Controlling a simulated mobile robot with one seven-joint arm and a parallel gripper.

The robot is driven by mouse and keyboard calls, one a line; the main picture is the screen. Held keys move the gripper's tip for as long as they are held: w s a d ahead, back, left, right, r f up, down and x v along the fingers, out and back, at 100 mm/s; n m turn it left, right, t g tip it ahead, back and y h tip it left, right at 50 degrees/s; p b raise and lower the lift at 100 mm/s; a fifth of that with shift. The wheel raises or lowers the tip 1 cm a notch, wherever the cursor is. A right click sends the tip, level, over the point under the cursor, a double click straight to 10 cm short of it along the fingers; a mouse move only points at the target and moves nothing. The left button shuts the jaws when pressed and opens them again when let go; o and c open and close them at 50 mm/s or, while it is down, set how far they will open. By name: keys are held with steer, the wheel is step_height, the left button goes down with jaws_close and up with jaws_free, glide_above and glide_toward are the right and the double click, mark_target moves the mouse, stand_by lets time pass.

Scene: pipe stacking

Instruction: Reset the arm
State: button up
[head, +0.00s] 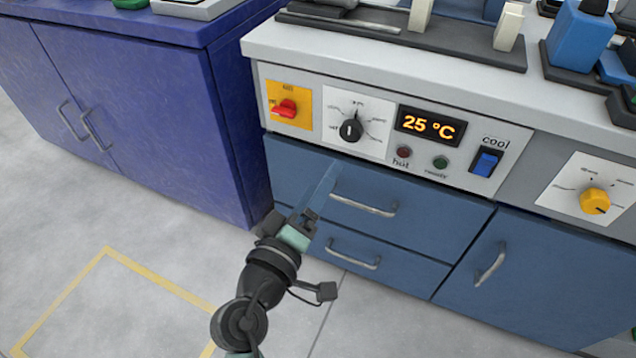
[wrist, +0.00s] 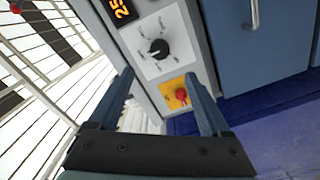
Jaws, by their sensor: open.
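My gripper (head: 318,192) is in front of the blue drawers of the workbench, below its control panel. In the wrist view my gripper (wrist: 160,95) shows two blue fingers spread apart with nothing between them. Beyond the fingers are a black dial (wrist: 158,48) and a red switch on a yellow plate (wrist: 178,95). In the head view my arm reaches up from the bottom centre, with the fingers pointing up and right toward the panel. I cannot tell the exact gap between the fingers and the drawer front.
The workbench panel carries a red switch (head: 284,108), a dial (head: 351,130), a display reading 25 °C (head: 430,126) and a blue rocker switch (head: 486,162). Drawer handles (head: 363,206) jut out near my gripper. A purple cabinet (head: 140,110) stands left. The floor (head: 110,320) at lower left is clear.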

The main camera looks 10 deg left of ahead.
stand_by(0.4)
steer(key=d+r+m+t+y+p, duration=0.15)
steer(key=r+m, duration=0.25)
steer(key=r, duration=1)
steer(key=d+r+m+t, duration=0.2)
steer(key=r+m+t, duration=0.1)
steer(key=r, duration=1.1)
steer(key=s+r+t+y+p, duration=0.1)
steer(key=s+r+t, duration=0.1)
steer(key=s+r, duration=0.35)
steer(key=s+r+m+t+y+p, duration=0.1)
steer(key=s+r+t+y, duration=0.15)
steer(key=r, duration=0.65)
steer(key=s+r+t+y+p, duration=0.1)
steer(key=s+r, duration=0.4)
steer(key=r, duration=0.2)
step_height(320, 180, up, 36)
steer(key=w+p, duration=0.1)
steer(key=p, duration=3.5)
steer(key=shift+w+d+p, duration=0.25)
steer(key=shift+d+p, duration=0.05)
steer(key=shift+p, duration=0.05)
steer(key=shift+r, duration=0.1)
